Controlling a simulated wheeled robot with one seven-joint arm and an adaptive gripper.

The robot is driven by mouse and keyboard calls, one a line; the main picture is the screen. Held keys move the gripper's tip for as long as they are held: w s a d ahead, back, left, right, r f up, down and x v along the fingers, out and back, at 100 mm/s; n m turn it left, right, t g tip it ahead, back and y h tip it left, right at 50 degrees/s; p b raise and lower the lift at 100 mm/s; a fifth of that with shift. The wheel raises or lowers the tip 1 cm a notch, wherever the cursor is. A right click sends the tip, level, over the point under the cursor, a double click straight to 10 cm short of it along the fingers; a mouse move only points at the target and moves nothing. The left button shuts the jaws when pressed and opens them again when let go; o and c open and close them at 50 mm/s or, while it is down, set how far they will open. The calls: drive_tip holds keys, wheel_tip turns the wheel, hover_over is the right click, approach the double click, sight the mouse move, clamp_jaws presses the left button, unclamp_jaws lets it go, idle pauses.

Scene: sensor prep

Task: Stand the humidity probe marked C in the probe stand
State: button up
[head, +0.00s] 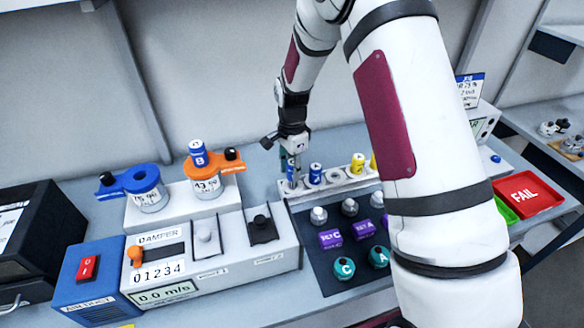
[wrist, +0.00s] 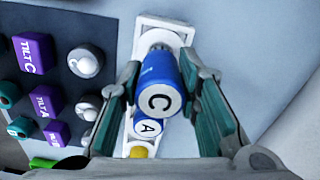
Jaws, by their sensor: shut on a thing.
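The blue humidity probe marked C (wrist: 157,72) is between the fingers of my gripper (wrist: 160,78) in the wrist view, its lettered cap facing the camera. In the head view my gripper (head: 291,160) is over the left end of the white probe stand (head: 333,187). The probe's lower end is over or in the end hole of the stand (wrist: 165,24); I cannot tell how deep it sits. A blue probe marked A (wrist: 149,127) stands in the stand beside it, and also shows in the head view (head: 316,173).
Yellow probes (head: 357,162) stand farther along the rack. A dark mat (head: 318,262) in front holds grey knobs, purple blocks and teal round pieces. A blue probe marked B (head: 198,154) stands in an orange holder (head: 206,172) at left. A red FAIL tray (head: 527,193) lies at right.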

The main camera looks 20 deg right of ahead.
drive_tip(key=shift+f+b, duration=0.55)
drive_tip(key=shift+f, duration=1.05)
idle(2.6)
drive_tip(key=o, duration=1.3)
drive_tip(key=shift+o, duration=1.1)
drive_tip(key=shift+r+p, duration=0.75)
drive_tip(key=shift+r, duration=3.2)
drive_tip(key=shift+r, duration=0.1)
